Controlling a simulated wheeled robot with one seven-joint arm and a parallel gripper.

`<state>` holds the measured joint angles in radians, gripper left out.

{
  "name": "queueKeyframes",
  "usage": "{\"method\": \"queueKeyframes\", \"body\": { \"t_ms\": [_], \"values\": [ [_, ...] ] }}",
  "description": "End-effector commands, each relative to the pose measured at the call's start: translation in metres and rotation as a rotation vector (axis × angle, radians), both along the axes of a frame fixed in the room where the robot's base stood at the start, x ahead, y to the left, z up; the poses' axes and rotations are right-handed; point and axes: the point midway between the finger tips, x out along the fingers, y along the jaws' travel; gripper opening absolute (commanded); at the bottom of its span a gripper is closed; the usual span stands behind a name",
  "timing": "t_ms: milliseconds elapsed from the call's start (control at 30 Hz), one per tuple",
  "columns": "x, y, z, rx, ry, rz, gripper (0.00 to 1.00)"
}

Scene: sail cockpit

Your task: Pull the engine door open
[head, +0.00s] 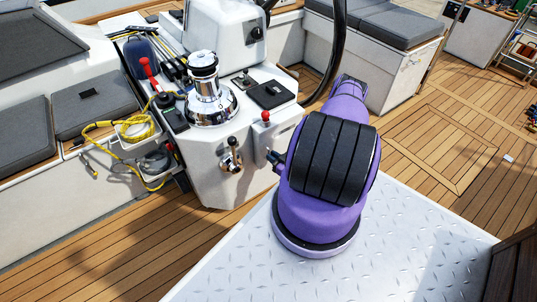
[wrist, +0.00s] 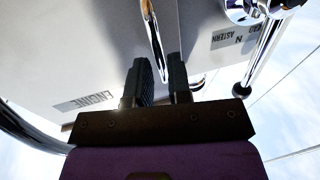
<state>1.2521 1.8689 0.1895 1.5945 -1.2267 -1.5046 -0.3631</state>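The engine door is a pale panel (wrist: 70,60) in the wrist view, with an ENGINE label (wrist: 86,103) that appears upside down. A slim chrome handle (wrist: 153,38) stands out from it at the top centre. My gripper (wrist: 160,72) is open, its two dark fingers apart with the handle's near end between them in the picture. A gap shows beside the handle; I cannot tell whether a finger touches it. In the head view, my gripper (head: 273,157) is at the white console's front right, mostly hidden by my purple arm. The door's outline is not clear there.
A chrome gear lever (wrist: 260,55) with a dark knob is right of my fingers in the wrist view. The console (head: 212,165) carries a throttle lever (head: 231,156), a red-knobbed lever (head: 266,118) and a winch (head: 206,92). Open teak deck (head: 440,150) lies to the right.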

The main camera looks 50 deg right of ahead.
Motion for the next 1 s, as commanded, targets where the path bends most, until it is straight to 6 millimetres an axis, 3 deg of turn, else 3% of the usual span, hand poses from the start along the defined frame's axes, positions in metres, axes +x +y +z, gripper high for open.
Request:
{"method": "queueKeyframes", "body": {
  "t_ms": [200,567,633,667,1000],
  "values": [
    [0.021,-0.001,0.000,-0.001,0.001,0.000,0.19],
    [0.025,-0.001,0.000,0.000,0.002,0.000,0.19],
    [0.025,-0.001,0.000,0.000,0.002,0.000,0.03],
    [0.025,-0.001,0.000,0.000,0.002,0.000,0.00],
    [0.021,-0.001,0.000,0.000,0.001,0.015,0.00]
  ]
}}
